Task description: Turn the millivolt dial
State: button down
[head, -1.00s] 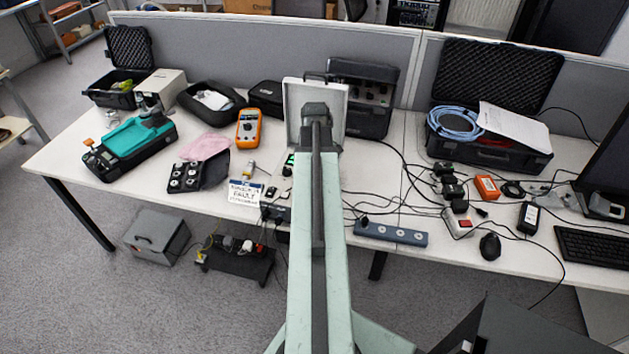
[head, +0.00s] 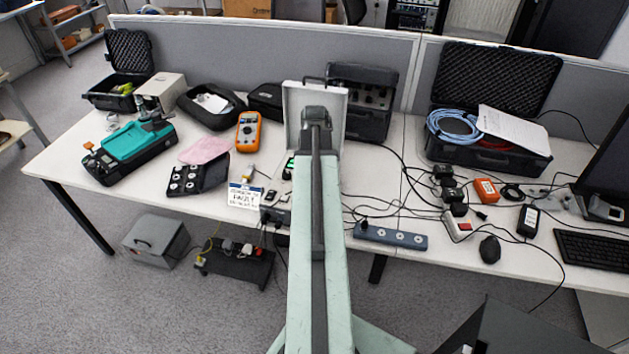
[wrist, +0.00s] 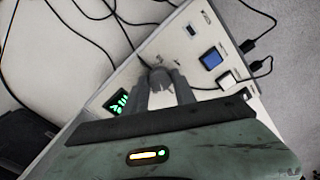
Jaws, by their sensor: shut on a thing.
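In the wrist view, my gripper (wrist: 161,80) is closed around a small grey dial (wrist: 159,75) on the pale panel of an instrument (wrist: 177,36). The fingers cover most of the dial, so its pointer and setting are hidden. A green lit display (wrist: 118,103) is on the panel to the left of the fingers. In the head view, the instrument's raised white lid (head: 294,98) shows behind my arm, with part of the green display (head: 290,164) at the arm's left edge. My arm hides the gripper and the dial there.
A blue switch (wrist: 211,59) and a white one (wrist: 227,81) are near the fingers, with plugged cables on the right. A power strip (head: 392,236) and loose cables lie right.

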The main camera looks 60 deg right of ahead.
jog(key=m, duration=0.4)
jog(key=shift+m, duration=0.3)
jog(key=m, duration=1.4)
jog(key=shift+m, duration=0.4)
jog(key=c, duration=1)
grip_release()
